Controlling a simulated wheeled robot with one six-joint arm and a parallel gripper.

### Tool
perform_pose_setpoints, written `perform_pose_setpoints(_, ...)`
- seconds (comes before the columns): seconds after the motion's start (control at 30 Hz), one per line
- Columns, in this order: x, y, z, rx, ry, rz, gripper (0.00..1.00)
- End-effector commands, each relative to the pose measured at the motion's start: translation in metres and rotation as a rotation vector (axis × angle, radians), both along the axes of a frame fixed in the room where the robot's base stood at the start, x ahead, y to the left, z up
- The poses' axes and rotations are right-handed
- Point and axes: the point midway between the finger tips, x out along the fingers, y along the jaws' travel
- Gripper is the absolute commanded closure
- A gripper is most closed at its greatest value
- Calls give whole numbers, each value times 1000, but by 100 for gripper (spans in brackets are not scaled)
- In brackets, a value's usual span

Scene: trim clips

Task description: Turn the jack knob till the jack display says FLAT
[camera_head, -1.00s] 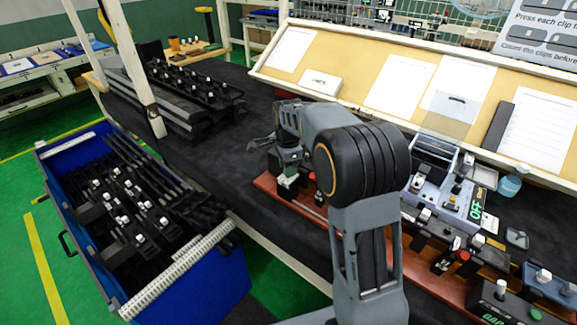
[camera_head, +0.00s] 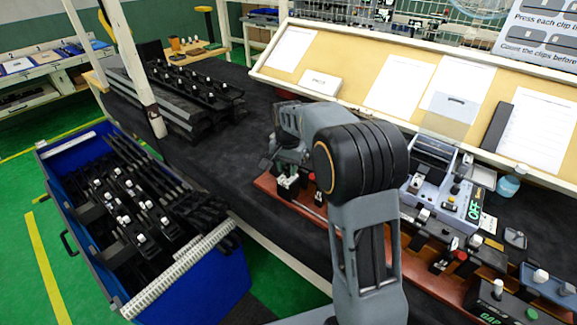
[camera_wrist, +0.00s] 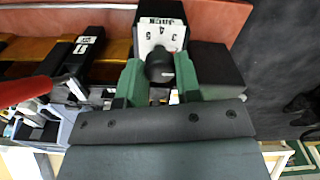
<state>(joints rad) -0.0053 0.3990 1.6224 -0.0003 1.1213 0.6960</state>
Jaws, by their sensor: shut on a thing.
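In the wrist view, my gripper (camera_wrist: 160,77) has its two green fingers closed on a round black knob (camera_wrist: 159,66). The knob sits in front of a white dial plate (camera_wrist: 160,34) with dark marks, on a black block. A small lettered strip (camera_wrist: 160,20) shows at the top of the plate; it appears upside down and I cannot read it surely. In the head view, my gripper (camera_head: 287,184) is low at the left end of the red-brown base (camera_head: 268,186); my arm hides part of that base, and the knob cannot be made out there.
A grey machine (camera_head: 440,196) with a green OFF display stands right of my arm. A dark box (camera_head: 505,305) with a green button and GAP display is at lower right. A blue bin (camera_head: 215,285) of black strips stands at left. Dark bench top (camera_head: 200,165) is clear left of my gripper.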

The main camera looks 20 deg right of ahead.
Motion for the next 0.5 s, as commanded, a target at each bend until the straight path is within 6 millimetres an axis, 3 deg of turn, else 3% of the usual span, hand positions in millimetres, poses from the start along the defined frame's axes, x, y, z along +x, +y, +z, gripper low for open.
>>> perform_pose_setpoints(0.5,1,0,2,-1,-6,488,93)
